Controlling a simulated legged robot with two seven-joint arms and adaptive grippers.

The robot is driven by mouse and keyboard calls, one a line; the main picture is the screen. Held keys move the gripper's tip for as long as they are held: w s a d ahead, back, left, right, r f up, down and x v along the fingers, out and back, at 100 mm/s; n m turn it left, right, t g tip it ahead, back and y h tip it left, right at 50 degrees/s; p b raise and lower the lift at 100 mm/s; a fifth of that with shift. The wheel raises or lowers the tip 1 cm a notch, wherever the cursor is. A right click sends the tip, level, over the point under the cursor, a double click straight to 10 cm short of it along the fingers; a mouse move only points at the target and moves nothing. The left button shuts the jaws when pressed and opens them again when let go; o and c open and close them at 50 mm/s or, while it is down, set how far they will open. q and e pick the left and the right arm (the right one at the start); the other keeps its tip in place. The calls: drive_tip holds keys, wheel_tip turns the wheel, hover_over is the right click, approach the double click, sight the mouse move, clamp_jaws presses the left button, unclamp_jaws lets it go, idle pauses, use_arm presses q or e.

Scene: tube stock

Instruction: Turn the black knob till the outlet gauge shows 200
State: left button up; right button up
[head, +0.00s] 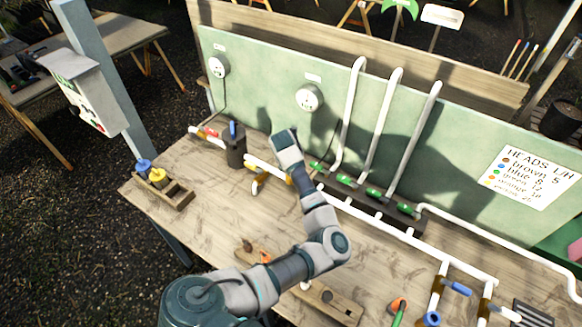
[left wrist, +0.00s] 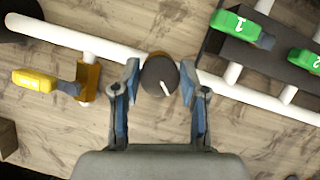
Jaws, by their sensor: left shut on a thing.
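The black knob (left wrist: 156,74) is round with a white pointer line that points down and slightly right in the left wrist view. It sits on a brass-coloured fitting in the white pipe. My left gripper (left wrist: 160,76) has one fingertip on each side of the knob and is shut on it. In the head view my left gripper (head: 288,155) is over the pipe, and its hand hides the knob. Two white dial gauges, a left gauge (head: 218,67) and a right gauge (head: 309,98), are on the green board. Their needles are too small to read. My right gripper is not in view.
A yellow-handled valve (left wrist: 35,80) is on the pipe left of the knob. Green valves, one marked 1 (left wrist: 236,25), are on a dark block to the right. A handwritten sign (head: 530,176) hangs right.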

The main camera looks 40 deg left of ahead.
use_arm(q)
drive_tip(key=shift+s+d+f, duration=0.1)
drive_tip(key=o, duration=1.1)
drive_tip(key=shift+r, duration=0.2)
drive_tip(key=shift+r, duration=0.1)
drive_tip(key=shift+s+d+r, duration=0.1)
drive_tip(key=shift+r, duration=0.3)
drive_tip(key=v, duration=1.1)
drive_tip(key=shift+s+d+f, duration=0.1)
drive_tip(key=shift+s, duration=0.1)
drive_tip(key=shift+o, duration=0.2)
